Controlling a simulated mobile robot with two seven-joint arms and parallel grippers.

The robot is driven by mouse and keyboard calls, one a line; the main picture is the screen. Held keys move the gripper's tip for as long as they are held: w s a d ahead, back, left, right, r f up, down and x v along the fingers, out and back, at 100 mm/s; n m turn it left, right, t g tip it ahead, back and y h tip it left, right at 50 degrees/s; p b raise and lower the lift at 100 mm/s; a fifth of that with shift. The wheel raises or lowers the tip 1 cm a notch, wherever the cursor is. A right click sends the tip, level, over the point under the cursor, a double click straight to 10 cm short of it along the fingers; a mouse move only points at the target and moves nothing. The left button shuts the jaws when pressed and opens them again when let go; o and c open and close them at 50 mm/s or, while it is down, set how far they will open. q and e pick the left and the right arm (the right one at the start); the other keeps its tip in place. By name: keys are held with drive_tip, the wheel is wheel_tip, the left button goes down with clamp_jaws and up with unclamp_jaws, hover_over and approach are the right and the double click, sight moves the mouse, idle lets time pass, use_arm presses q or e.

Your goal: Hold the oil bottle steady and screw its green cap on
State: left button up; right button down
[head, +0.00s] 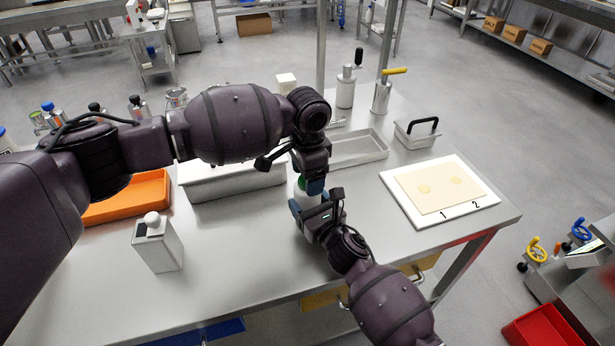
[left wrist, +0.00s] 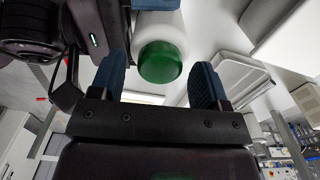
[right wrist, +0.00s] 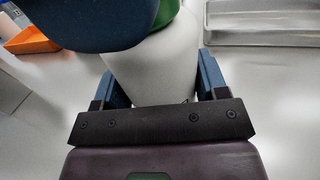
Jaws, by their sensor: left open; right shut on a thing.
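The oil bottle is a white bottle (right wrist: 155,68); it stands between the fingers of my right gripper (head: 312,204), which is shut on its body. Its green cap (left wrist: 162,62) sits at the bottle's top, and a sliver of it shows in the head view (head: 302,183). I cannot tell how far the cap is threaded. My left gripper (left wrist: 158,85) is open, with the cap between its two blue fingers and a gap visible on the right side. In the right wrist view a blue left finger (right wrist: 90,20) hides part of the cap and bottle top.
A lidded grey container (head: 235,185) and an orange tray (head: 130,200) stand to the left. A shallow metal tray (head: 358,148) is behind, and a white board (head: 410,205) with a pasta sheet lies right.

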use_arm(q)
drive_tip(key=shift+r, duration=1.85)
drive_tip(key=shift+c, duration=0.3)
drive_tip(key=shift+r+n, duration=1.75)
drive_tip(key=shift+n, duration=0.05)
drive_tip(key=shift+f, duration=4.05)
